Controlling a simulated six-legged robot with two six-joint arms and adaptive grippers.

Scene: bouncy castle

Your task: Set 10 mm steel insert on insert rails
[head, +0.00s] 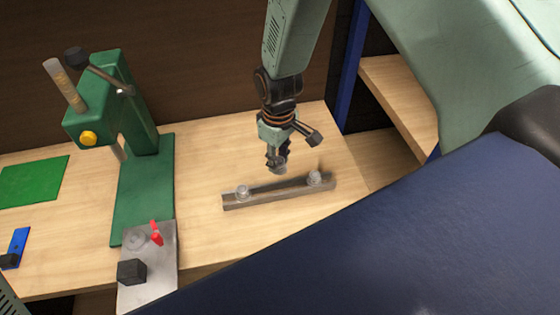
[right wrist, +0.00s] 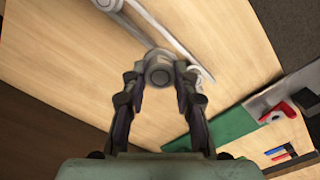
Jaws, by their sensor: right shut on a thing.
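My right gripper (head: 278,160) points down over the table and is shut on a small grey round steel insert (head: 280,169). The right wrist view shows the insert (right wrist: 160,75) between the tips of my right gripper's fingers (right wrist: 160,80). The insert rails (head: 278,190) appear as a long grey bar lying on the table, just below the gripper in the head view. Two round clear or metallic pieces sit on it, one near each end. The insert appears above the bar and apart from it. My left gripper is not in view.
A green lever press (head: 137,100) stands to the left. At its front lies a metal plate (head: 150,285) with a red clamp (head: 156,233) and a black block (head: 131,272). A green mat (head: 35,180) and a blue item (head: 17,245) lie far left. Table around the bar is clear.

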